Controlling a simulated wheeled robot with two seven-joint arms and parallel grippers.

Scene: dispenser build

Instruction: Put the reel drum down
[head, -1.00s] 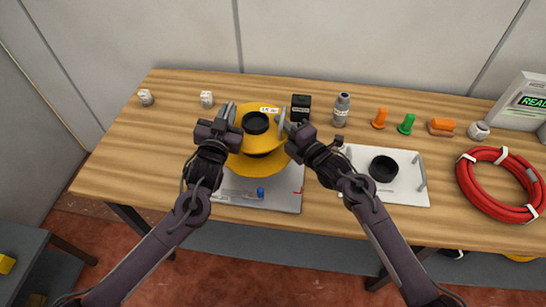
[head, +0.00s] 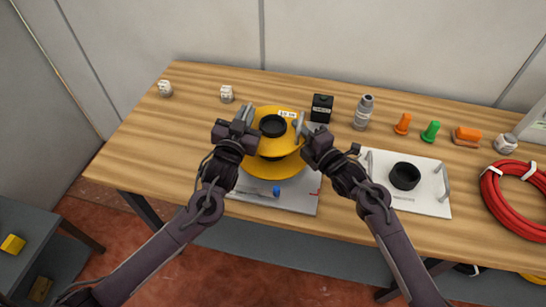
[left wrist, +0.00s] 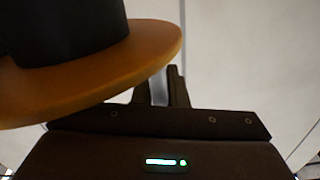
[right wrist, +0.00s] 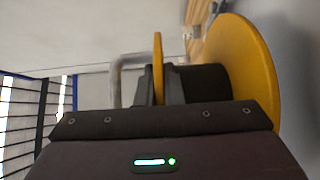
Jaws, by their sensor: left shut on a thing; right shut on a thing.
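The reel drum has two yellow flanges (head: 272,168) and a black core, and stands about upright, hub up, in the head view. My left gripper (head: 245,116) is shut on the left side of its upper flange. My right gripper (head: 300,126) is shut on the right side, and the flange (right wrist: 157,68) shows between its fingers in the right wrist view. The flange (left wrist: 150,50) and black core also fill the upper left of the left wrist view. The drum is over a light grey plate (head: 300,200); whether it touches the plate cannot be told.
A white tray (head: 430,205) with handles and a black cup (head: 404,176) is right of the drum. A black box (head: 321,108) and grey bottle (head: 363,112) stand behind. A red hose coil (head: 497,205) lies far right.

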